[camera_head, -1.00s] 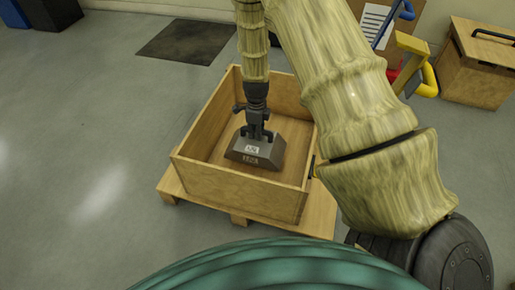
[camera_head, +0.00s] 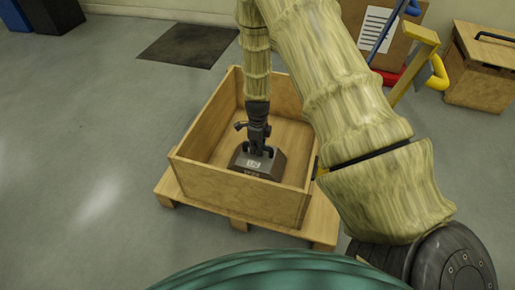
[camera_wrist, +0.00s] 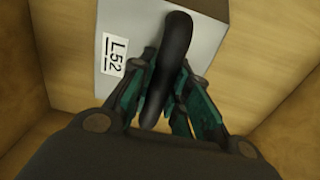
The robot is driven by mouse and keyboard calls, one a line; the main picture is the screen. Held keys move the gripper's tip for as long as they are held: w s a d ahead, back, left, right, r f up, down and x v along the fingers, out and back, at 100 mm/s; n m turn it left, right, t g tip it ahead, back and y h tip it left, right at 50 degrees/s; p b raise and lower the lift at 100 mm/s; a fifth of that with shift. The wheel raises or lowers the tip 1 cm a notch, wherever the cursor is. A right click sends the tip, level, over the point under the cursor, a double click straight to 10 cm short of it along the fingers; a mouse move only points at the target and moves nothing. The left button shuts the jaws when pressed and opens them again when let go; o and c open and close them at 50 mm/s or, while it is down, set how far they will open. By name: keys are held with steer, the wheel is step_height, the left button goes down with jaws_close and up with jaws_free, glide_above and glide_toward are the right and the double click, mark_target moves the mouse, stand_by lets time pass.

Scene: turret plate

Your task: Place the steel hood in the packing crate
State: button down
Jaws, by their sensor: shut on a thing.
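The steel hood (camera_head: 257,164) is a dark grey block with sloped sides, a white label and a dark handle on top. It is inside the open wooden packing crate (camera_head: 232,196), low between the walls. My gripper (camera_head: 255,149) is above it, shut on its handle. In the wrist view, the gripper fingers (camera_wrist: 165,105) close around the dark curved handle, and the grey hood (camera_wrist: 208,50) with its "L52" label shows beyond. The hood's lower front edge is hidden by the crate's near wall, so I cannot tell if it touches the floor.
The crate stands on a wooden pallet (camera_head: 328,225). A lidded wooden box (camera_head: 482,75) and a yellow, red and blue frame (camera_head: 420,60) are at the upper right. A dark mat (camera_head: 190,45) lies behind. The floor at left is clear.

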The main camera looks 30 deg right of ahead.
steer(key=c, duration=1.4)
jaws_free()
steer(key=shift+o, duration=0.2)
steer(key=shift+r, duration=0.1)
step_height(320, 180, up, 12)
steer(key=p, duration=0.5)
steer(key=shift+p, duration=0.4)
